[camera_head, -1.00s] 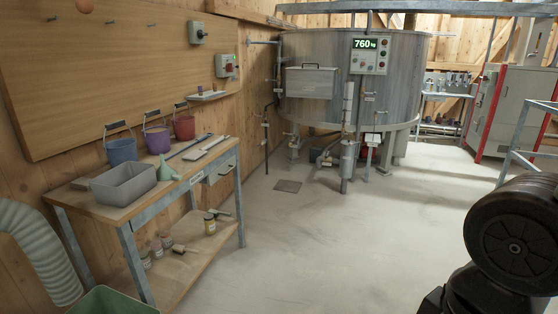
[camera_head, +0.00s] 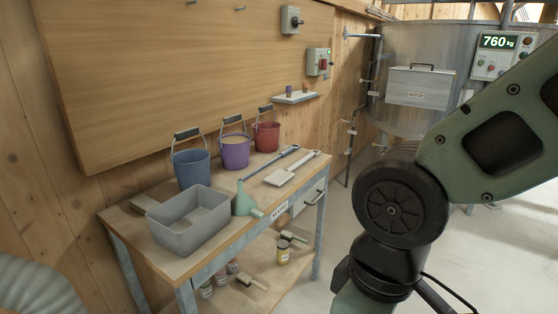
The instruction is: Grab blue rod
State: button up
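The blue rod (camera_head: 266,163) is a thin, long bar lying at a slant on the workbench top (camera_head: 227,234), behind a white flat scoop-like tool (camera_head: 291,169). My arm fills the right side of the view, in front of the bench's right end and apart from the rod. My gripper is outside the picture.
A grey tub (camera_head: 190,222) stands at the bench's left front. Blue (camera_head: 191,168), purple (camera_head: 235,151) and red (camera_head: 266,136) buckets line the back. The lower shelf (camera_head: 245,290) holds jars and brushes. A steel mixer (camera_head: 402,112) stands behind. Open floor lies right.

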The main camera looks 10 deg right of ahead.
aim_at(291, 149)
jog(key=i+l+u, duration=0.1)
jog(key=i, duration=0.4)
jog(key=i+l, duration=0.3)
jog(key=i, duration=0.25)
jog(key=i+l+u, duration=0.15)
jog(key=i, duration=0.35)
jog(key=i+l, duration=0.35)
jog(key=i, duration=0.15)
jog(key=i+l+u, duration=0.15)
jog(key=i, duration=0.35)
jog(key=l, duration=0.1)
